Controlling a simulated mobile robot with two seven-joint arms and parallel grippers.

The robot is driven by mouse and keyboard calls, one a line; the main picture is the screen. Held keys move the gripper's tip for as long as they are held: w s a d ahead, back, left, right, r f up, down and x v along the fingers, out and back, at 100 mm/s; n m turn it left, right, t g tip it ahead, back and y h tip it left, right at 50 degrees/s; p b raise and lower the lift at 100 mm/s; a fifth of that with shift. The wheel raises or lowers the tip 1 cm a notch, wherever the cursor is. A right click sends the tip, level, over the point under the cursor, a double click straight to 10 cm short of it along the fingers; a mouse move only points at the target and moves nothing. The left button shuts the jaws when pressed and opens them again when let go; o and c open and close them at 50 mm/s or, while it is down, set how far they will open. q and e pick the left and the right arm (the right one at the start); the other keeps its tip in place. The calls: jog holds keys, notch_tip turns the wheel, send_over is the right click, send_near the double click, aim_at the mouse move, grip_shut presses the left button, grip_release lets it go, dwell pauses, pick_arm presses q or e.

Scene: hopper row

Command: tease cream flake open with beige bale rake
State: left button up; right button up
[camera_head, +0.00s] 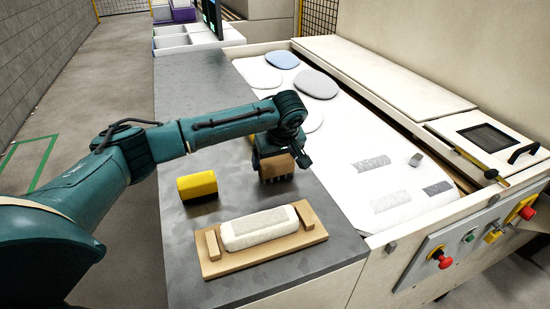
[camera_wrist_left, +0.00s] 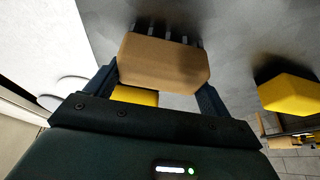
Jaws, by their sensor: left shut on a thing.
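The beige bale rake (camera_head: 277,167) is a beige block with dark tines. My left gripper (camera_head: 272,152) is shut on it, pointing down at the grey worktop, beyond the flake. In the left wrist view the rake (camera_wrist_left: 163,62) sits between both fingers, its tines at the far side; a yellow part shows behind the block. Whether the tines touch the worktop I cannot tell. The cream flake (camera_head: 258,228) is a pale, long block with a greyer top, lying on a wooden board (camera_head: 218,266) between two wooden end blocks. My right gripper is not in view.
A yellow and black block (camera_head: 197,187) stands on the grey worktop (camera_head: 190,95), left of the held rake. A white bed (camera_head: 345,150) with round pads and grey patches lies to the right. A control panel with red buttons (camera_head: 445,262) is at the front right.

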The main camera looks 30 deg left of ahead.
aim_at(275, 158)
pick_arm(q)
notch_tip(275, 158, up, 2)
jog(key=shift+p, duration=0.7)
jog(key=shift+r, duration=2)
